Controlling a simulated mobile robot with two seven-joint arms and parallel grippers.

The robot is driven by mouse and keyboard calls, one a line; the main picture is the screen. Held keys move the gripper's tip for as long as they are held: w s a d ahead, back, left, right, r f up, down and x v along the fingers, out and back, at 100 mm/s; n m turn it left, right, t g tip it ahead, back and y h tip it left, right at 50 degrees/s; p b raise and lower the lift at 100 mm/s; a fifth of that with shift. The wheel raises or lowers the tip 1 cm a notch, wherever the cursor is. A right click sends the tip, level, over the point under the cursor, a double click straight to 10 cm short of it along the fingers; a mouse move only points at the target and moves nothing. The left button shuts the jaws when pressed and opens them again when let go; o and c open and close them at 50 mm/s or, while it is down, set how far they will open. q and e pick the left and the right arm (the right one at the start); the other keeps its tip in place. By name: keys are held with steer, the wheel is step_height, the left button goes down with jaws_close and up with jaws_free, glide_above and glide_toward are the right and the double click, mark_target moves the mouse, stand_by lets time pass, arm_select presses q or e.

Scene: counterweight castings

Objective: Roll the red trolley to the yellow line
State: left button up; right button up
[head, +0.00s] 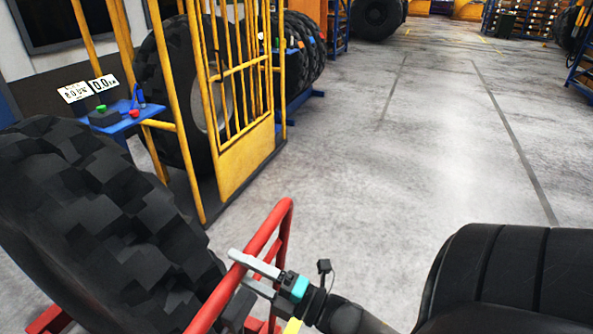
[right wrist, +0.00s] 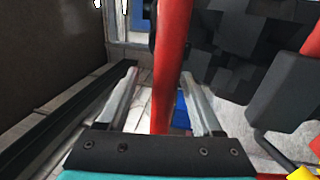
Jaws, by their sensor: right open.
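The red trolley (head: 285,226) is at the lower left of the head view, and its tubular red frame carries a big black tyre (head: 88,215). My right gripper (head: 248,272) is at the trolley's red bar, with its jaws open. In the right wrist view the red bar (right wrist: 168,95) runs between the two spread fingers (right wrist: 160,78), with a gap on each side. My left gripper is not in view. Small yellow marks (head: 497,52) show on the far floor; I cannot tell whether they are the yellow line.
A yellow barred cage (head: 248,170) with a large tyre inside stands beyond the trolley on the left. A blue shelf (head: 126,122) with buttons and a display is attached beside it. More tyres (head: 302,60) stand behind. The grey floor (head: 420,150) ahead and right is clear.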

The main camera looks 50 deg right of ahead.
steer(key=b+v, duration=0.1)
steer(key=v, duration=1.3)
steer(key=shift+s, duration=0.15)
steer(key=shift+d, duration=0.1)
steer(key=w+d+n+g+y+b, duration=0.25)
steer(key=w+n+g+y, duration=0.2)
steer(key=y, duration=0.25)
steer(key=p+x, duration=0.1)
steer(key=x, duration=1.4)
steer(key=shift+w+d+n+p, duration=0.2)
steer(key=shift+w+n+p, duration=0.15)
steer(key=shift+w+n, duration=0.1)
steer(key=shift+c, duration=0.3)
jaws_close()
